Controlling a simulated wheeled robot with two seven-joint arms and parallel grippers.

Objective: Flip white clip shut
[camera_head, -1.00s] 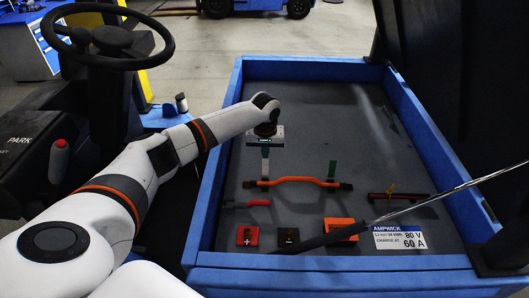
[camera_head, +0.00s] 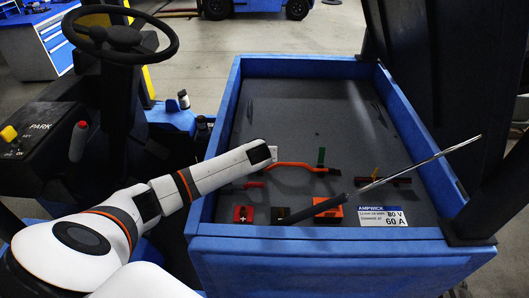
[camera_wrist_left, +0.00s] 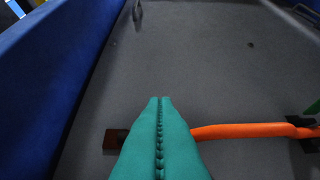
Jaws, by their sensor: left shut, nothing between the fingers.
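My left gripper (camera_wrist_left: 160,102) has teal fingers pressed together with nothing between them. In the wrist view they sit over the left end of the orange cable (camera_wrist_left: 240,130), covering part of a dark block (camera_wrist_left: 115,139) there. My right gripper is not in view.
The blue-walled compartment (camera_head: 340,233) has a grey floor, clear toward the back. A red terminal block (camera_head: 243,214), an orange block (camera_head: 328,208) and a white label (camera_head: 382,216) lie along the front. A yellow clip (camera_head: 376,172) stands at right. A metal rod (camera_head: 420,163) slants across.

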